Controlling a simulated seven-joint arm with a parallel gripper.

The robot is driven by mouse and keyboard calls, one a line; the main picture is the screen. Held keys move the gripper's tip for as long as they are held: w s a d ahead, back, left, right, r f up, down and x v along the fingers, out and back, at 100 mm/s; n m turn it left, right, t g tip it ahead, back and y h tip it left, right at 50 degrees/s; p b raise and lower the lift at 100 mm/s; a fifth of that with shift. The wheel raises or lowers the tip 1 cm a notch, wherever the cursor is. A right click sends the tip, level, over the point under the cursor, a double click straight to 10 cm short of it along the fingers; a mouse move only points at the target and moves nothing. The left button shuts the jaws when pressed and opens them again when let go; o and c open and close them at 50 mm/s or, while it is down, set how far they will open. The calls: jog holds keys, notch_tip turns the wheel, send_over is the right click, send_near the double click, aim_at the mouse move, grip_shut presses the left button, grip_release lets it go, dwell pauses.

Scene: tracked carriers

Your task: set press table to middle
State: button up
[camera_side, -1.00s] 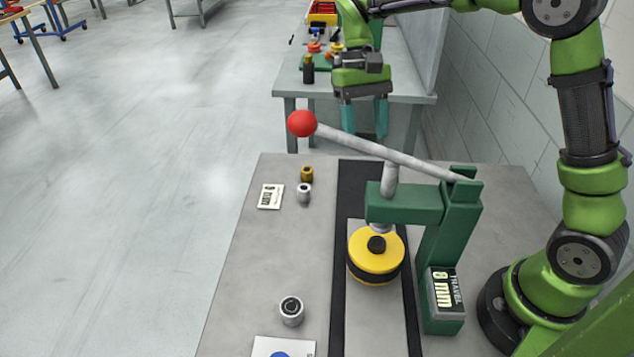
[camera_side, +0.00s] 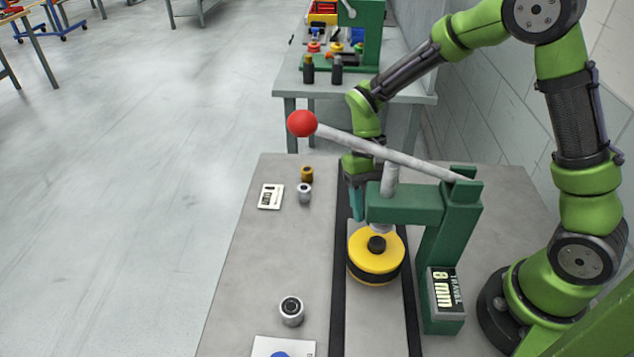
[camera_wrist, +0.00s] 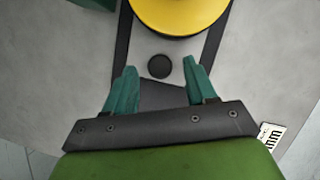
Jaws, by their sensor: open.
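The green press (camera_side: 405,208) stands on the grey table with its red-balled lever (camera_side: 302,123) raised to the left. Under its ram, a yellow disc with a dark band (camera_side: 372,262) sits on a light sliding plate (camera_side: 372,325) between dark rails. In the wrist view, the yellow disc (camera_wrist: 180,12) is at the top edge, and a round black knob (camera_wrist: 159,67) stands on the plate (camera_wrist: 150,42). My gripper (camera_wrist: 160,68) is open, its teal fingers on either side of the knob in that view; contact cannot be told. In the side view my gripper (camera_side: 357,205) is behind the press, partly hidden.
A travel display (camera_side: 445,292) is on the press's base. A brass part (camera_side: 307,174), a steel part (camera_side: 304,193) and a small label card (camera_side: 271,196) lie left of the rails. A grey cylinder (camera_side: 291,311) stands nearer. The left tabletop is mostly clear.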

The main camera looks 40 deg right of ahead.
jog(key=shift+s+a+f, duration=0.1)
jog(key=shift+s+f, duration=0.1)
jog(key=shift+f, duration=0.35)
grip_shut()
